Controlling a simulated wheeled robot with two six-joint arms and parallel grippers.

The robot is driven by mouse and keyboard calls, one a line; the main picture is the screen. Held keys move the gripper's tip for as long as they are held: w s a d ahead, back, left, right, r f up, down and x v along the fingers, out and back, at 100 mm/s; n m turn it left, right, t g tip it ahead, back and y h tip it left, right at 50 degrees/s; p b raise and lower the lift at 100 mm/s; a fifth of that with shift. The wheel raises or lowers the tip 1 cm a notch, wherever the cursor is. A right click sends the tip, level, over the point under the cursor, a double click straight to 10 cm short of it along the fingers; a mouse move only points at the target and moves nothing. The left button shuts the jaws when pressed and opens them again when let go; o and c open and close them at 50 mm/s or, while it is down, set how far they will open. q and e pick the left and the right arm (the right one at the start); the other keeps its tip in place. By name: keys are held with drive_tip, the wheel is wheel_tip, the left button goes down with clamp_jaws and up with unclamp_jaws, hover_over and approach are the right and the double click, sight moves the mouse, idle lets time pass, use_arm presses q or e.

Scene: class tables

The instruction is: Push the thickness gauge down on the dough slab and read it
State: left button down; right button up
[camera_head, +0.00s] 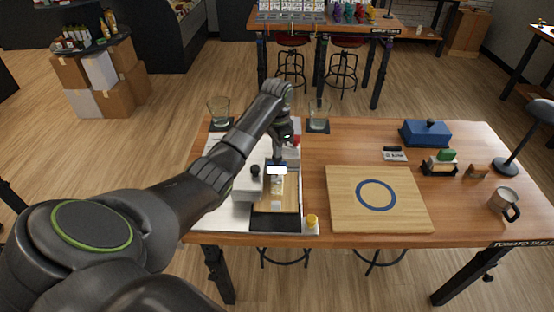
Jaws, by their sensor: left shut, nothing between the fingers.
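My left gripper (280,158) is shut, over the back end of a black-edged tray (275,225) on the left part of the table. Directly below its fingertips is a small upright device with a bright white display, which looks like the thickness gauge (277,170). It stands in the tray on or over a pale tan surface, which may be the dough slab (289,198). I cannot tell whether the fingertips touch the gauge, and the display is too small to read. My right gripper is not in view.
A grey block with a black knob (248,183) stands left of the tray, and a small yellow item (312,221) at its front right. A wooden board with a blue ring (342,205) lies to the right. Two glasses (319,112) stand at the back; a mug (502,202) is far right.

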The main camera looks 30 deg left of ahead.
use_arm(q)
wheel_tip(320, 180, up, 2)
drive_tip(key=shift+r+p, duration=0.15)
drive_tip(key=shift+p, duration=0.35)
drive_tip(key=shift+r, duration=2.4)
drive_tip(key=shift+f, duration=0.15)
